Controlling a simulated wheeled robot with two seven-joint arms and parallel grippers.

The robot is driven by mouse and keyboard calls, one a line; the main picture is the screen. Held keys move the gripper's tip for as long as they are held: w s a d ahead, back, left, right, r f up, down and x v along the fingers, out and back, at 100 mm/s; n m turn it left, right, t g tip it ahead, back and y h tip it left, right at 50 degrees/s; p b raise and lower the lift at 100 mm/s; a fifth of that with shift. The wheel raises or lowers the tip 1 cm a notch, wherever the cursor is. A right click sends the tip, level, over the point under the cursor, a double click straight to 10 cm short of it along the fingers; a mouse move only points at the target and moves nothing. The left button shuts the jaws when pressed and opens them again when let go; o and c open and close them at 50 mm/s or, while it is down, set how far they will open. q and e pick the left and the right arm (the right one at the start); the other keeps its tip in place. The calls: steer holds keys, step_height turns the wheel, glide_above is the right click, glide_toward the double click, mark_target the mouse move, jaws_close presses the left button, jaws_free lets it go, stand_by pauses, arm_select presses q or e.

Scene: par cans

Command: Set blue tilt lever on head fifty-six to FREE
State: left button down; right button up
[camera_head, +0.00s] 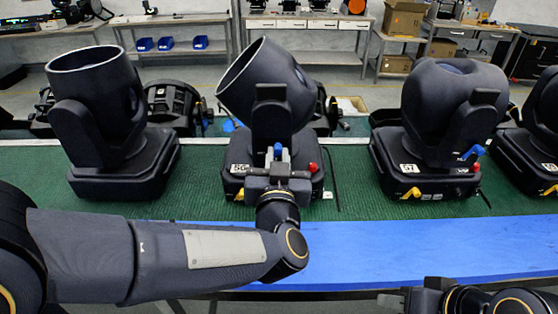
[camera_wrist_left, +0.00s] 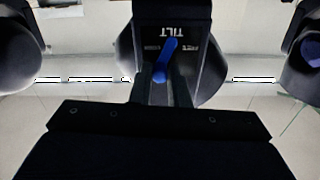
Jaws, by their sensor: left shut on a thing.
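Head fifty-six (camera_head: 268,95) is the dark moving-light head in the middle of the head view, its barrel tilted up to the left; its base is partly hidden behind my arm. Its blue tilt lever (camera_wrist_left: 167,58) shows in the left wrist view below an upside-down TILT label, slanting up to the right. The smaller words beside it are too small to read surely. My left gripper (camera_wrist_left: 162,82) is shut on the lever, with a finger on each side. In the head view the gripper (camera_head: 278,165) covers much of it. My right gripper (camera_head: 392,299) is at the bottom edge, partly cut off.
Head fifty-seven (camera_head: 455,105) stands to the right with its own blue lever (camera_head: 472,152) and yellow lever (camera_head: 411,194). Another head (camera_head: 98,110) stands left. A red knob (camera_head: 313,167) is beside my left gripper. A blue strip (camera_head: 400,245) edges the green bench top (camera_head: 350,190).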

arm_select(q)
steer(key=a+n+b, duration=0.1)
steer(key=n+b, duration=0.1)
steer(key=n, duration=0.1)
steer(key=n+b, duration=0.3)
steer(key=n, duration=0.1)
steer(key=a+n+b, duration=0.1)
steer(key=n+b, duration=0.1)
steer(key=n, duration=0.1)
steer(key=shift+a+f+n+b, duration=0.1)
steer(key=shift+a+n+b, duration=0.2)
steer(key=shift+b, duration=0.1)
stand_by(0.3)
steer(key=c, duration=1.4)
jaws_free()
steer(key=shift+s, duration=0.1)
steer(key=s, duration=0.7)
steer(key=shift+s, duration=0.35)
